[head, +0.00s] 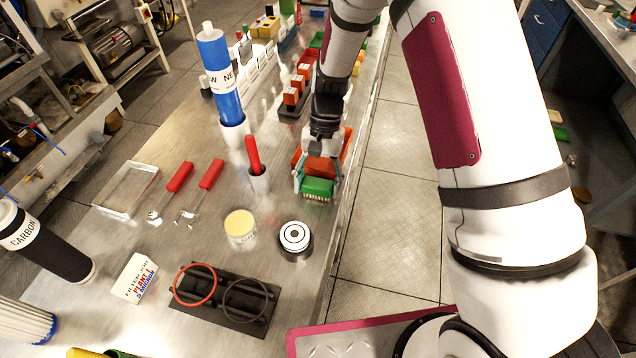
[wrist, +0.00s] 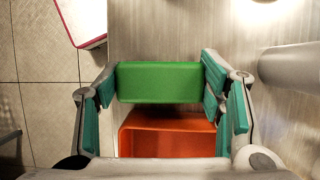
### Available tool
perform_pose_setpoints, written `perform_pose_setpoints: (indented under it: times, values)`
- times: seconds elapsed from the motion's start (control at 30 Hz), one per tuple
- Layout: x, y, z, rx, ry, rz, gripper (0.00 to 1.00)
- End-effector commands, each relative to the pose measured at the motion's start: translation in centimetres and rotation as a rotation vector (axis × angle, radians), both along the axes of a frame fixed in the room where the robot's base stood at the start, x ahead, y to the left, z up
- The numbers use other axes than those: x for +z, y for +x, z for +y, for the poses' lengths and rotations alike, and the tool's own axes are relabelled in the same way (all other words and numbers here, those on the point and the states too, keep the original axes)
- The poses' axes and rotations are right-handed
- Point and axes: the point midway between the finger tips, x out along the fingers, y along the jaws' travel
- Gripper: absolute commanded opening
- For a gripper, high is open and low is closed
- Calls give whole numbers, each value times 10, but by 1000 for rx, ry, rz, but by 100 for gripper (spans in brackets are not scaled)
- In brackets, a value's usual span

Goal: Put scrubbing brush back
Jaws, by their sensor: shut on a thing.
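The scrubbing brush (head: 317,187) has a green back and pale bristles that point down. It also shows in the wrist view as a green block (wrist: 158,82) between the two fingers. My gripper (head: 318,176) is shut on it, one finger at each end. An orange bin (head: 343,158) stands just behind the brush in the head view, partly hidden by my gripper. In the wrist view the orange bin (wrist: 167,138) lies below the brush in the picture, and its inside looks empty where it shows. I cannot tell whether the bristles touch the bench.
A black-and-white round part (head: 295,238) and a cream jar (head: 240,226) stand nearer. The bench edge is close on the right.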

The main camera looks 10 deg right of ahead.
Motion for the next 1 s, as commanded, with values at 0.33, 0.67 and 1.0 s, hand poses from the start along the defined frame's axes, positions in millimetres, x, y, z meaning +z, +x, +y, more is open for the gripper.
perform_pose_setpoints:
  times: [0.33,0.67,1.0]
  values:
    - [-4,0,0,1,0,-1,36]
    - [-6,0,0,1,0,-1,82]
    - [6,5,-1,0,1,-4,82]
